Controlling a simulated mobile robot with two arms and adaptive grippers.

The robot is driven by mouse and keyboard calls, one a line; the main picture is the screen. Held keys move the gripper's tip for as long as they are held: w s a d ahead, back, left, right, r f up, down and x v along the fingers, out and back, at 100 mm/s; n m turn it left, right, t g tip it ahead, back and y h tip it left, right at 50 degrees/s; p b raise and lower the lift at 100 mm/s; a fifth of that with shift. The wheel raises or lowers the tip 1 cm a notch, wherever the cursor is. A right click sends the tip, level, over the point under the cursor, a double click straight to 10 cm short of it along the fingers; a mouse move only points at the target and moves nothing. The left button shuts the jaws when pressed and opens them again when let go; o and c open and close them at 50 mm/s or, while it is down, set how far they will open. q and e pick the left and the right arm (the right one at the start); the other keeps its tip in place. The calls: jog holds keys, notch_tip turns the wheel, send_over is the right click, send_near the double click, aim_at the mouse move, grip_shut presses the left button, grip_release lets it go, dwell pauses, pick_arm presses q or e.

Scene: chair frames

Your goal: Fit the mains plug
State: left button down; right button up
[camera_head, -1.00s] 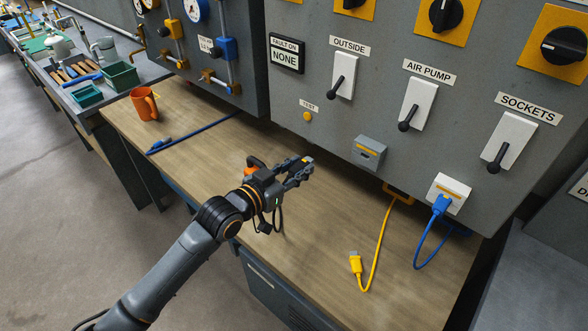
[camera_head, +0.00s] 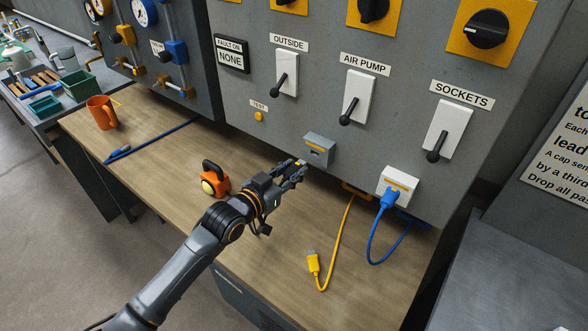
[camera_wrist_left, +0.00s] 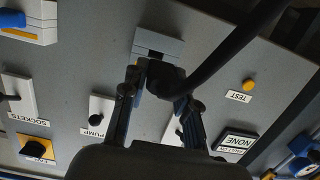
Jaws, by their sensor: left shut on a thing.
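My left gripper (camera_head: 298,174) is shut on a dark plug (camera_wrist_left: 165,80), between its fingertips in the left wrist view. A thick black cable runs from the plug to the upper right there. A grey socket box (camera_head: 319,149) is on the front of the grey panel; it also shows just beyond the plug in the wrist view (camera_wrist_left: 158,44). The plug is close in front of the box; I cannot tell whether they touch. In the head view the fingers mostly hide the plug. My right gripper is not in view.
A white socket (camera_head: 399,181) holds a blue plug (camera_head: 389,199). A yellow connector (camera_head: 313,263) with its cable lies on the wooden bench (camera_head: 170,225). An orange lamp (camera_head: 214,182) stands left of my gripper. An orange mug (camera_head: 102,113) and blue cable (camera_head: 118,153) are farther left.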

aim_at(300, 165)
pick_arm(q)
jog(key=shift+w+d, duration=0.1)
jog(key=shift+d, duration=0.05)
jog(key=shift+d+f, duration=0.1)
jog(key=shift+d, duration=0.25)
jog(key=shift+a, duration=0.3)
jog(key=shift+w+d, duration=0.45)
jog(key=shift+w, duration=0.15)
jog(key=shift+b+x, duration=0.3)
jog(key=shift+x, duration=0.6)
jog(key=shift+w, duration=0.1)
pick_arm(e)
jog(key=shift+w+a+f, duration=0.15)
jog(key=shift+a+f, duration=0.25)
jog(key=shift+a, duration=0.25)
